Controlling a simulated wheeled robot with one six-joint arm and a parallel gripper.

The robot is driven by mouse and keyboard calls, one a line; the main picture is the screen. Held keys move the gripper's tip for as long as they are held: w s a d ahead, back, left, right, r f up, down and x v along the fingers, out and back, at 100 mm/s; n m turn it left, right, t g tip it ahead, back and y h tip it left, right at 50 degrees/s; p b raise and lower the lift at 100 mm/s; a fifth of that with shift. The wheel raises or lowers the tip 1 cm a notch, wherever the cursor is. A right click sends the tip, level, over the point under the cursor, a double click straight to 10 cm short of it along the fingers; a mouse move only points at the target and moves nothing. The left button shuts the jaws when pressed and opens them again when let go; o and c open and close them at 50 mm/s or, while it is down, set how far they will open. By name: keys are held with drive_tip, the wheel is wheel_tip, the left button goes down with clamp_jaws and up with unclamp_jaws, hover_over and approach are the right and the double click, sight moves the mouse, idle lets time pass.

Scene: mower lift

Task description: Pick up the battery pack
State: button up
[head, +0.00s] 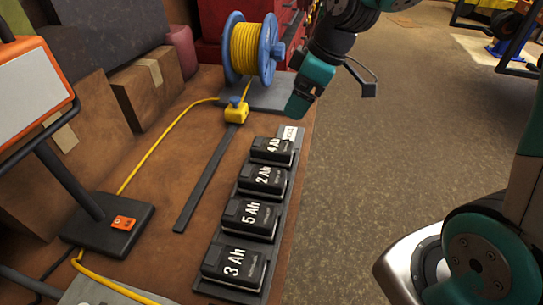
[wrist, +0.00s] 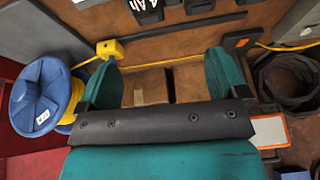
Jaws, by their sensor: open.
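Several black battery packs stand in a row in a dark rack along the bench's right edge. From back to front they are labelled 4 Ah (head: 272,150), 2 Ah (head: 262,178), 5 Ah (head: 249,216) and 3 Ah (head: 234,264). The task does not say which pack is meant. My teal gripper (head: 298,104) is above the far right edge of the bench, beyond the 4 Ah pack and apart from it. In the wrist view the gripper (wrist: 163,62) is open with nothing between its fingers. The 4 Ah pack (wrist: 146,12) shows there, cut off by the top edge.
A blue reel of yellow cable (head: 250,48) stands behind the rack, left of my gripper. A yellow connector block (head: 236,110) sits near a dark strip (head: 205,180) on the bench. A stand with an orange-framed panel (head: 30,90) is at left. Open floor (head: 370,190) lies right.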

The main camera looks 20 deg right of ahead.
wheel_tip(320, 180, down, 2)
drive_tip(key=w+d, duration=0.1)
drive_tip(key=w, duration=0.1)
drive_tip(key=p, duration=0.1)
hover_over(274, 145)
drive_tip(key=s+d, duration=0.1)
wheel_tip(274, 145, down, 9)
drive_tip(key=shift+s+d+f, duration=0.1)
drive_tip(key=shift+s+f, duration=0.05)
drive_tip(key=shift+f, duration=0.05)
drive_tip(key=p+x, duration=0.2)
drive_tip(key=x, duration=0.4)
drive_tip(key=shift+d, duration=0.15)
drive_tip(key=shift+f, duration=0.1)
drive_tip(key=shift+f+b, duration=0.25)
drive_tip(key=shift+b, duration=0.05)
drive_tip(key=shift+c, duration=0.4)
drive_tip(key=c, duration=1.1)
drive_tip(key=shift+c, duration=0.5)
drive_tip(key=shift+r, duration=0.15)
